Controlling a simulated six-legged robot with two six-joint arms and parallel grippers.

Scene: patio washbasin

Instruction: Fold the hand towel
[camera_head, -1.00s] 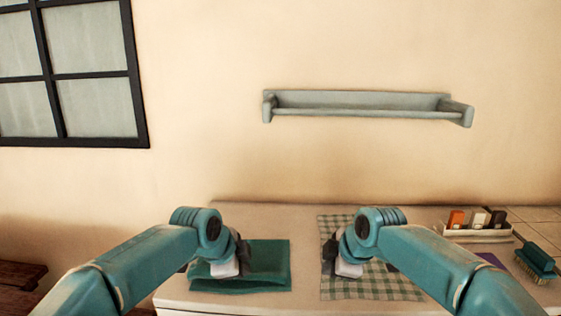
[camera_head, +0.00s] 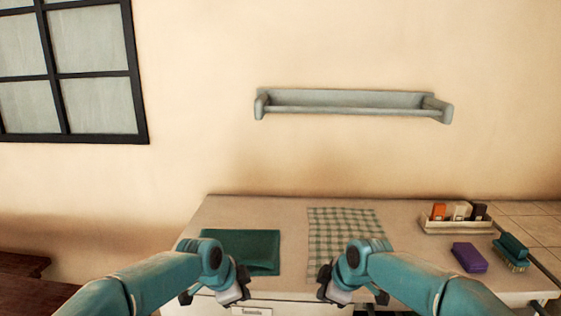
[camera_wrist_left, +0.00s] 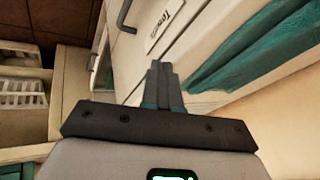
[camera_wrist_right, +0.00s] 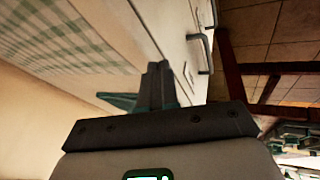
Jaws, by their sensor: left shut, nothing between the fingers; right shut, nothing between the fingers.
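A dark teal cloth (camera_head: 255,250) lies flat as a rectangle on the left of the white counter. It also shows in the left wrist view (camera_wrist_left: 260,45). A green-and-white checked cloth (camera_head: 335,232) lies spread to its right, and shows in the right wrist view (camera_wrist_right: 65,32). I cannot tell for sure which is the hand towel. My left gripper (camera_head: 238,292) is shut and empty, in front of the teal cloth by the counter's front edge. My right gripper (camera_head: 328,286) is shut and empty, in front of the checked cloth. Both are apart from the cloths.
On the right of the counter (camera_head: 408,240) are a tray (camera_head: 450,228) with several small bottles, a purple block (camera_head: 469,258) and a teal brush (camera_head: 512,250). A grey rail shelf (camera_head: 350,105) hangs on the wall. A drawer front faces me below the edge.

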